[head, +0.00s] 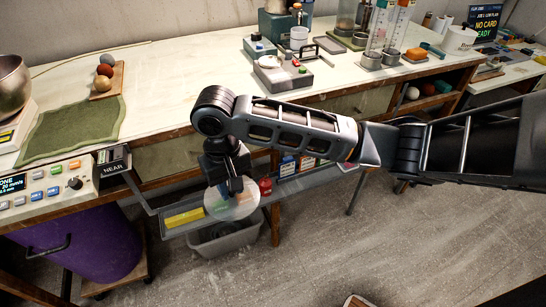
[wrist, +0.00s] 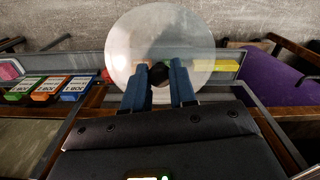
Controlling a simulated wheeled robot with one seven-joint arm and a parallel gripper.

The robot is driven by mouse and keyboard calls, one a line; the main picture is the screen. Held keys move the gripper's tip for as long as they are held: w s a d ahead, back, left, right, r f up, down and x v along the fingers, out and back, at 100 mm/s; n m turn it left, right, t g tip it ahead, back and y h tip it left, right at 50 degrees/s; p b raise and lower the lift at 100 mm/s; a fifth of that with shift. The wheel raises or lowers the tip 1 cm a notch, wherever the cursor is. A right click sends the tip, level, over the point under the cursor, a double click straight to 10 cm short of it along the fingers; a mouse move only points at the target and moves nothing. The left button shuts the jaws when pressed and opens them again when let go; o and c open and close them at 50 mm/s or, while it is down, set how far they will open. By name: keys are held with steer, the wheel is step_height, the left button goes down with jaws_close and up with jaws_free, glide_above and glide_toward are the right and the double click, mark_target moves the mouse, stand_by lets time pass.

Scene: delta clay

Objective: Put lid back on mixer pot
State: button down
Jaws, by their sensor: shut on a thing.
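My gripper (head: 231,186) is shut on a round, translucent lid (head: 222,206) in the middle of the head view. The lid hangs in front of the bench's front edge, over a grey shelf tray. In the wrist view, the blue fingers (wrist: 160,84) close around the dark knob at the middle of the lid (wrist: 150,40). A shiny metal pot (head: 12,82) stands at the far left of the bench, cut off by the frame edge. I cannot tell whether it is the mixer pot.
The grey shelf tray (head: 318,173) holds a yellow block (head: 184,218) and several coloured boxes. A purple drum (head: 88,245) stands below left. A green mat (head: 72,130) lies on the bench. The bench top between the mat and the back devices is largely clear.

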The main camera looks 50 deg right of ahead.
steer(key=w+a+f+n, duration=0.4)
steer(key=w+a, duration=0.2)
steer(key=a, duration=0.2)
steer(key=shift+w+a+f, duration=0.15)
steer(key=shift+w, duration=0.2)
